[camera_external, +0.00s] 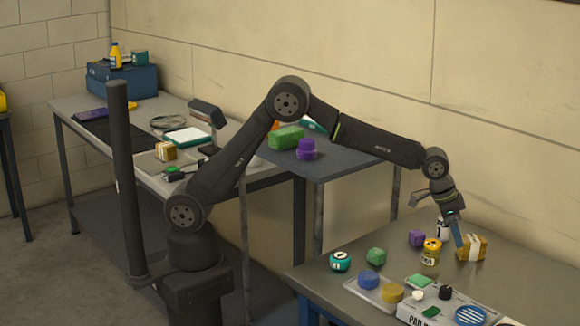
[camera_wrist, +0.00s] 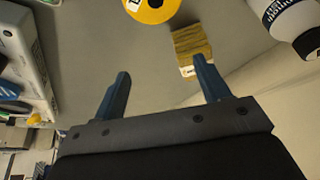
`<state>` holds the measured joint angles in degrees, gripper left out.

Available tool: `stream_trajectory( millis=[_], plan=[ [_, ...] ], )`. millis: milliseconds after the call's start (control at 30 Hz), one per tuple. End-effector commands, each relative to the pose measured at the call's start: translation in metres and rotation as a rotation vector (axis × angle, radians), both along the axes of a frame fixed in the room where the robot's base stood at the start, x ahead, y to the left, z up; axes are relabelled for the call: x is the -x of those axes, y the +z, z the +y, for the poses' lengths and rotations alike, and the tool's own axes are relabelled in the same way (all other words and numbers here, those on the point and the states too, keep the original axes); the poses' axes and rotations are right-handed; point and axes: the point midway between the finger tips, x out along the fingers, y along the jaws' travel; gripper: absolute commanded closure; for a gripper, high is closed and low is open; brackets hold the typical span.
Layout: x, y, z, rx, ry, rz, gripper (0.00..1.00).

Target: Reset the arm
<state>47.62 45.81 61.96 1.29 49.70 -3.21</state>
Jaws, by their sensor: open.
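My gripper (camera_wrist: 163,90) is open in the wrist view, with its two blue fingers apart and nothing between them. In the external view my gripper (camera_external: 457,236) points down low over the right-hand table (camera_external: 330,280). A yellow-brown block with a pale band (camera_external: 473,247) stands right beside the fingers there. The block also shows in the wrist view (camera_wrist: 191,45), beyond the right finger and partly overlapped by its tip. I cannot tell whether the finger touches it.
A yellow jar (camera_external: 431,252), a purple block (camera_external: 417,238), a white bottle (camera_external: 443,230), a green block (camera_external: 376,256) and a teal jar (camera_external: 340,261) stand near my gripper. A tray (camera_external: 362,291) and a white box (camera_external: 480,314) lie in front. The wall is behind.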

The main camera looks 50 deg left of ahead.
Motion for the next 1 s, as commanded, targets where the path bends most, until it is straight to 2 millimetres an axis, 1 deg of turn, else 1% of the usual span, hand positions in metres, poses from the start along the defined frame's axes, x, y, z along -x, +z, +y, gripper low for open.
stream_trajectory(
  millis=[33,300,333,400,500,1000],
  plan=[
    [0.009,0.006,-0.003,0.001,-0.002,-0.001,0.31],
    [0.054,0.034,-0.016,0.001,-0.002,-0.001,0.31],
    [0.052,0.037,-0.014,0.001,0.006,0.0,0.31],
    [0.038,0.042,-0.003,0.001,0.037,-0.001,0.31],
    [0.024,0.052,0.008,0.002,0.071,-0.001,0.31],
    [-0.038,0.097,0.074,0.001,0.239,-0.002,0.31]
  ],
)
